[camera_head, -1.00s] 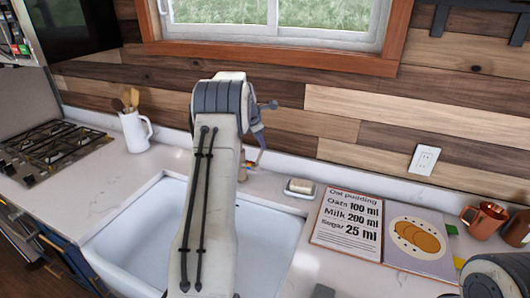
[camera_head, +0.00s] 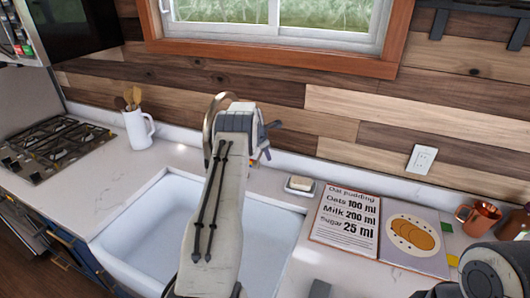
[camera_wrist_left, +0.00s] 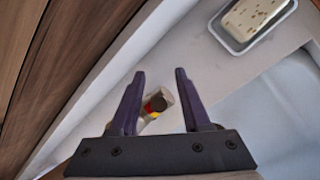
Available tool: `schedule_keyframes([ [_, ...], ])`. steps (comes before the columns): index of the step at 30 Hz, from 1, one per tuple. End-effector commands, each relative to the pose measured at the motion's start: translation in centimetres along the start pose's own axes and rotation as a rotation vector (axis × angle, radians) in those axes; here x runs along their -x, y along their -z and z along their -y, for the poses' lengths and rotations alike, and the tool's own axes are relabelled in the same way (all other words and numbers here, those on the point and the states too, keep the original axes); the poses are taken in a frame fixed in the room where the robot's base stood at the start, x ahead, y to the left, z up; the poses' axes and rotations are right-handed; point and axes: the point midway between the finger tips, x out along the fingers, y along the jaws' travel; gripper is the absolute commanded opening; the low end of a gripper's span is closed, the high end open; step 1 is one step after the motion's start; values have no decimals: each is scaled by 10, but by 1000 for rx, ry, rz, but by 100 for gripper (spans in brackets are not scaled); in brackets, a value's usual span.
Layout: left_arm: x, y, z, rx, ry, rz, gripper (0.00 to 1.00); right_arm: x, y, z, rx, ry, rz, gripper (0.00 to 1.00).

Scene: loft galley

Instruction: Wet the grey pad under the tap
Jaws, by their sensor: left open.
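No grey pad can be made out for certain. A dark object (camera_head: 321,289), cut off by the bottom edge of the head view, is too little shown to name. The tap's curved metal spout (camera_head: 210,122) rises behind my left arm, which hides the rest of it. The white sink (camera_head: 150,236) lies in front, partly covered by my arm. My left gripper (camera_head: 270,140) is over the back of the counter, mostly hidden by its wrist. In the wrist view its purple fingers (camera_wrist_left: 160,74) are apart, with a small bottle (camera_wrist_left: 156,105) beyond them. My right gripper is out of view.
A soap dish (camera_head: 299,192) with a speckled bar (camera_wrist_left: 253,17) sits right of the sink. A recipe book (camera_head: 345,222), copper mug (camera_head: 478,218) and outlet (camera_head: 422,159) are further right. A white jug (camera_head: 138,131) and hob (camera_head: 52,148) are left.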

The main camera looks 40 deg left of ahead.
Motion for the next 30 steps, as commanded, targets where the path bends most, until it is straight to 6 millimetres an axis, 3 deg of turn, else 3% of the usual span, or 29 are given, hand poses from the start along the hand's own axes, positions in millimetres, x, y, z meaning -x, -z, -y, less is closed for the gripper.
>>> schedule_keyframes([
  [2,0,0,0,0,0,0,47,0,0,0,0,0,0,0],
  [6,0,0,0,0,1,0,0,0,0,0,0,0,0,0],
  [30,0,0,0,0,1,-1,0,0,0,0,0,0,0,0],
])
